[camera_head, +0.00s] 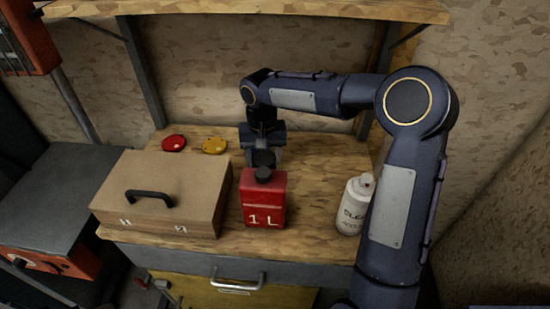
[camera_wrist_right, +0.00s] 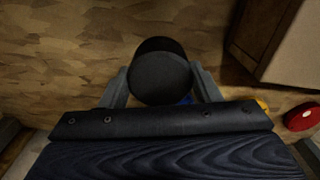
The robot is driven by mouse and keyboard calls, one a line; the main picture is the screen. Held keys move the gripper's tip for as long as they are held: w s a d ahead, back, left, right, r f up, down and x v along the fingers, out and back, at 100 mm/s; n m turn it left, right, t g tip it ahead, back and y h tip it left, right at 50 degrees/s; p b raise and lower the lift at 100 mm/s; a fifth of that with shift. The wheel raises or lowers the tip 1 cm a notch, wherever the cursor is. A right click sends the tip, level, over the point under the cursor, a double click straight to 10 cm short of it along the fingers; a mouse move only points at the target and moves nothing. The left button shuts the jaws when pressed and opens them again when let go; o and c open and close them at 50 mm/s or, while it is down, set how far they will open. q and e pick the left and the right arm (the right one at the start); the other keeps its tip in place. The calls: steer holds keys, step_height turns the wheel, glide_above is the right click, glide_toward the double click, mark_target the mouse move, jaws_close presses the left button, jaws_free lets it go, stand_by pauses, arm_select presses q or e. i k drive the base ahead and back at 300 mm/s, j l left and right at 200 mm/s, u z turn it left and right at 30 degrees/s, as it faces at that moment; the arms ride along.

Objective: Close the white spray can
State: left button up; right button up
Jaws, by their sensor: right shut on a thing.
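The white spray can (camera_head: 351,205) stands upright on the right of the workbench, partly behind my right arm. Its pale nozzle top shows without a cover. My right gripper (camera_head: 263,155) points down near the middle of the bench, left of the can and behind the red canister. It is shut on a round black cap (camera_wrist_right: 160,78), which sits between the fingers in the wrist view. The head view does not show clearly how high the cap is above the bench. My left gripper is not in view.
A red canister (camera_head: 264,205) with a dark lid stands in front of my right gripper. A tan case (camera_head: 165,185) with a black handle lies to its left. A red disc (camera_head: 174,143) and yellow disc (camera_head: 214,145) lie behind. A shelf (camera_head: 250,8) hangs above.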

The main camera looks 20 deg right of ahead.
mark_target(353, 207)
steer(key=z, duration=1.2)
steer(key=k+z, duration=0.15)
steer(key=z, duration=0.2)
steer(key=k+l, duration=0.15)
steer(key=k, duration=0.15)
